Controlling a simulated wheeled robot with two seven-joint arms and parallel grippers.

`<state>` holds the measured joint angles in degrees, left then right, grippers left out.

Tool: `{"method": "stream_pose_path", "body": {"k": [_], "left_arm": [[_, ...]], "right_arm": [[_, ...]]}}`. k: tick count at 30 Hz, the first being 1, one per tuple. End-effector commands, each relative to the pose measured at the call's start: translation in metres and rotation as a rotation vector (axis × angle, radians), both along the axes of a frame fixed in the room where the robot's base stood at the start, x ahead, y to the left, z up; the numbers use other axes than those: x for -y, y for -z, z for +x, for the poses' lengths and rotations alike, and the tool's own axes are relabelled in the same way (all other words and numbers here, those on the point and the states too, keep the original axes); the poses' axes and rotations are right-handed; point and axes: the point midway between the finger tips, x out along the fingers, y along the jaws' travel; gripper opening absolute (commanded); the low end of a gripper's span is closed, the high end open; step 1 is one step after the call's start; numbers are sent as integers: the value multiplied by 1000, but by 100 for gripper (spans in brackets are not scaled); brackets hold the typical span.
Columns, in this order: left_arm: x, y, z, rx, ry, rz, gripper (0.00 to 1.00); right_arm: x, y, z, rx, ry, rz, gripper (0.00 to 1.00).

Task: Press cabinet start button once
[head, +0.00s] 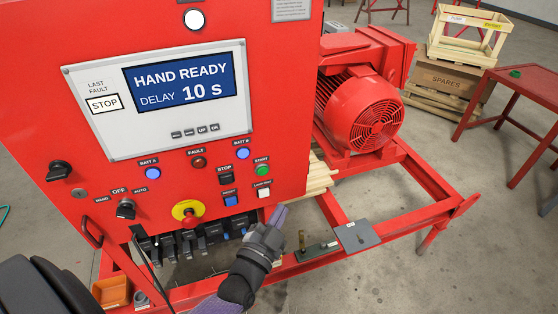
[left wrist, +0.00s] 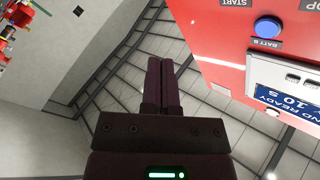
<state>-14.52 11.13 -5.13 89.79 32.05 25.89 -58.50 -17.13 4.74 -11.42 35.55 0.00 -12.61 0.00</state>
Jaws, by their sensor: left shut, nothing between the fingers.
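The red cabinet (head: 235,132) fills the left half of the head view. Its green start button (head: 263,171) sits at the lower right of the panel under a START label. My left gripper (head: 279,212) is shut and empty. In the picture it lies below the start button and the white lamp-test button (head: 263,193), apart from the green button. In the left wrist view the closed fingers (left wrist: 161,62) point up the picture, with the cabinet face (left wrist: 215,60) to their right. A START label shows at the top edge there; the green button itself is out of that frame.
Near the start button are the black stop button (head: 226,175), blue BATT B lamp (head: 243,154) and yellow-ringed red emergency stop (head: 188,215). The display (head: 179,78) reads HAND READY, DELAY 10 S. A red motor (head: 361,108) and skid frame (head: 428,210) stand to the right.

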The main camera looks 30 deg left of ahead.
Motion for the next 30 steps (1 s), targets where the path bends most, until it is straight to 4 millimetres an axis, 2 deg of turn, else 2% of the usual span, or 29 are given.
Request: {"method": "stream_pose_path", "body": {"k": [12, 24, 30], "left_arm": [[-4, 2, 4, 1, 0, 2, 0], [-47, 4, 40, 2, 0, 2, 0], [-63, 2, 53, 1, 0, 2, 0]], "right_arm": [[-1, 4, -1, -1, 0, 2, 52], [-3, 37, -2, -3, 1, 5, 52], [-3, 44, -2, -4, 1, 5, 52]]}}
